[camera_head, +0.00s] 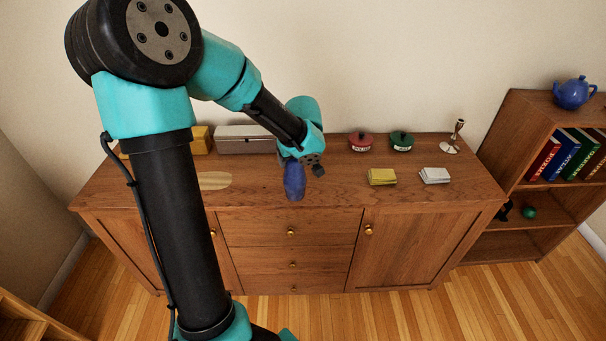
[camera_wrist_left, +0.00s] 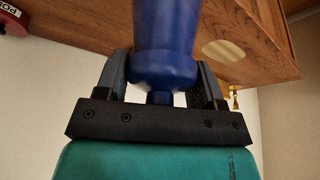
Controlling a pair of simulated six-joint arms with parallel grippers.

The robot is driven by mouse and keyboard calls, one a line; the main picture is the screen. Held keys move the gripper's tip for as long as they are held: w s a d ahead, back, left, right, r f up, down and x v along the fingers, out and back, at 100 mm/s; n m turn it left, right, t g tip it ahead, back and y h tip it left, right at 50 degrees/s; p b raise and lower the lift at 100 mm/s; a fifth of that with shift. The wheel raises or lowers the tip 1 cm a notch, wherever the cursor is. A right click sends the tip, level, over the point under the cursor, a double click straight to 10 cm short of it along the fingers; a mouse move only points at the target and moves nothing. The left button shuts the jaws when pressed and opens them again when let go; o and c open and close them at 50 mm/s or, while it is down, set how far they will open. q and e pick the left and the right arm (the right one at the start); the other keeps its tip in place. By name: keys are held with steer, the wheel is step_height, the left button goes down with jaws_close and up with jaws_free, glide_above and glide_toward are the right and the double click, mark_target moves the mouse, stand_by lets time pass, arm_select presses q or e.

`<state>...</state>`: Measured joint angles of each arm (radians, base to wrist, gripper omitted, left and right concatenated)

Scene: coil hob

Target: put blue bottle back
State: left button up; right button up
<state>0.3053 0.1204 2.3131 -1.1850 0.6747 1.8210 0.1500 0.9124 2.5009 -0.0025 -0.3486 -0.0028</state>
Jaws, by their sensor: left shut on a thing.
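The blue bottle (camera_head: 294,181) is in my left gripper (camera_head: 304,164), above the front middle of the wooden sideboard (camera_head: 330,190) in the head view. In the left wrist view the bottle (camera_wrist_left: 163,50) sits between the two fingers of my left gripper (camera_wrist_left: 160,82), which is shut on it near its narrow end. A pale oval patch (camera_head: 214,180) lies on the sideboard top to the left of the bottle. It also shows in the left wrist view (camera_wrist_left: 223,50). My right gripper is not in view.
At the back of the sideboard are a yellow box (camera_head: 201,140), a grey box (camera_head: 240,139), a red pot (camera_head: 360,141), a green pot (camera_head: 402,140) and a candlestick (camera_head: 456,136). Yellow cards (camera_head: 382,176) and white cards (camera_head: 434,175) lie at right. A bookshelf (camera_head: 520,130) stands right.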

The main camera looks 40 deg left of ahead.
arm_select(q)
steer(key=shift+a, duration=0.1)
steer(key=w+a+f, duration=0.1)
steer(key=w+a, duration=0.9)
steer(key=a, duration=0.2)
steer(key=shift+w+f, duration=0.25)
steer(key=shift+f, duration=1.85)
steer(key=o, duration=1.5)
steer(key=shift+f, duration=0.1)
